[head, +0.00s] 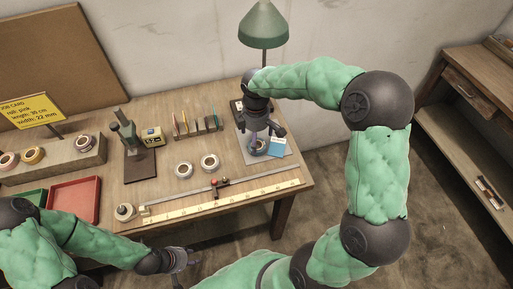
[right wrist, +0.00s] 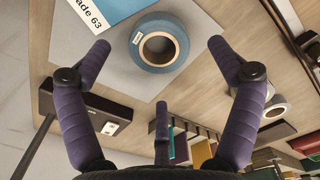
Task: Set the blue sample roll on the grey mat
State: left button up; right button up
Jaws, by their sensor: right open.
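The blue sample roll (head: 259,151) lies flat on the grey mat (head: 244,150) at the right end of the table. In the right wrist view the blue roll (right wrist: 177,42) sits wholly within the grey mat (right wrist: 105,65), beside a blue and white card. My right gripper (head: 263,138) is above the roll, pointing down. Its purple fingers are spread wide and empty in the right wrist view, with the roll between the tips and not visibly touched. My left gripper (head: 184,262) is off the table's front edge, low in the picture, too small to tell its jaw state.
Two white rolls (head: 184,170) (head: 209,162) lie mid-table. A long yellow ruler (head: 225,209) and a rail run along the front. A slotted rack (head: 197,126) and a dark stand (head: 128,143) stand behind. A green lamp (head: 264,30) rises behind the mat.

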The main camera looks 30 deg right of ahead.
notch_tip(320, 180, down, 4)
jog(key=shift+s+d+r+b, duration=0.1)
jog(key=shift+s+b, duration=0.05)
jog(key=shift+b, duration=0.7)
jog(key=c, duration=1.2)
jog(key=shift+c, duration=0.2)
jog(key=shift+r, duration=0.15)
